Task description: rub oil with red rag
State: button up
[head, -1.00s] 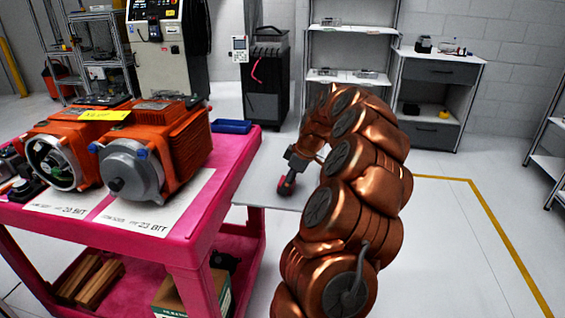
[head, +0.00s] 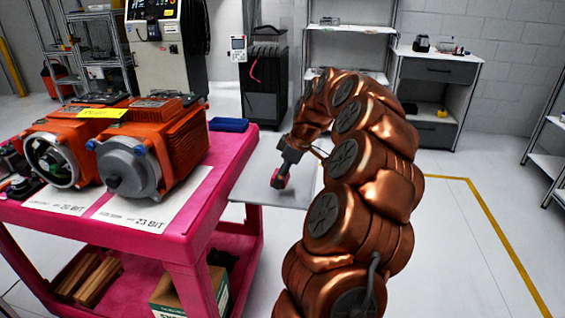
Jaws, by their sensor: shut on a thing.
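My gripper (head: 280,178) is at the end of my copper-coloured arm, to the right of the pink cart. It is shut on a small red thing, which looks like the red rag (head: 279,180). The rag is over a flat light-grey plate (head: 250,190) beside the cart. I cannot tell whether the rag touches the plate. No oil can be made out on the plate or the floor; the gripper and arm cover part of the plate.
The pink cart (head: 238,165) stands at the left with orange servo motors (head: 165,135) and a blue tray (head: 228,125) on top. Wooden blocks (head: 95,278) and a box lie on its lower shelf. Shelving (head: 350,30) and a grey cabinet (head: 437,75) stand behind.

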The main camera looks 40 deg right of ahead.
jog(key=shift+r+p, duration=0.45)
jog(key=shift+r, duration=1.55)
